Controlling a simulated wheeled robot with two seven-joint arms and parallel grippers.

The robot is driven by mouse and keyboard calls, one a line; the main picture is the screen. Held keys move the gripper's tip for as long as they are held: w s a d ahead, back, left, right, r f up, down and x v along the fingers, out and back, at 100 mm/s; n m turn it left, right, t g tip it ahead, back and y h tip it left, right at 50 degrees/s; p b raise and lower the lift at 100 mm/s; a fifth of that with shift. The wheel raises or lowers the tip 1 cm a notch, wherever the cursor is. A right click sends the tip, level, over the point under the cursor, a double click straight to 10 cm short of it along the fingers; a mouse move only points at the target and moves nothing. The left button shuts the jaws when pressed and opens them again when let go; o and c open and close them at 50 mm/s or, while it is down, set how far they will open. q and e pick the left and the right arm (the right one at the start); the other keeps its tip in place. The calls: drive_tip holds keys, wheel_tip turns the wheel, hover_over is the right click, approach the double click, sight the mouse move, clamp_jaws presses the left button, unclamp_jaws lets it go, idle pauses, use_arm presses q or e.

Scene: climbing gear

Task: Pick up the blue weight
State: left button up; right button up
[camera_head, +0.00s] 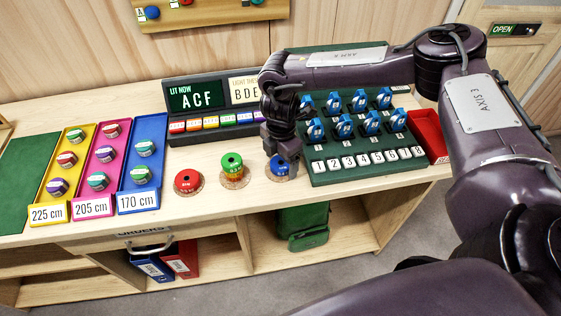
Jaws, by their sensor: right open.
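The blue weight (279,168) stands on a cork-coloured pad on the wooden counter, right of a green weight (232,163) and a red weight (187,181). My right gripper (284,160) comes in from the right and points down over the blue weight. Its fingers are open, close around or just above the weight, and partly cover it. I cannot tell whether they touch it. My left gripper does not show.
A green board (350,166) with blue devices and numbered keys stands to the right, beside a red tray (428,135). A dark sign panel (195,95) stands behind. Yellow, pink and blue trays (156,125) of rolls lie left. Bare counter lies in front.

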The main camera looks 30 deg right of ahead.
drive_tip(key=shift+s+f, duration=0.1)
drive_tip(key=shift+f, duration=0.05)
drive_tip(key=c, duration=1.1)
drive_tip(key=shift+c, duration=1.2)
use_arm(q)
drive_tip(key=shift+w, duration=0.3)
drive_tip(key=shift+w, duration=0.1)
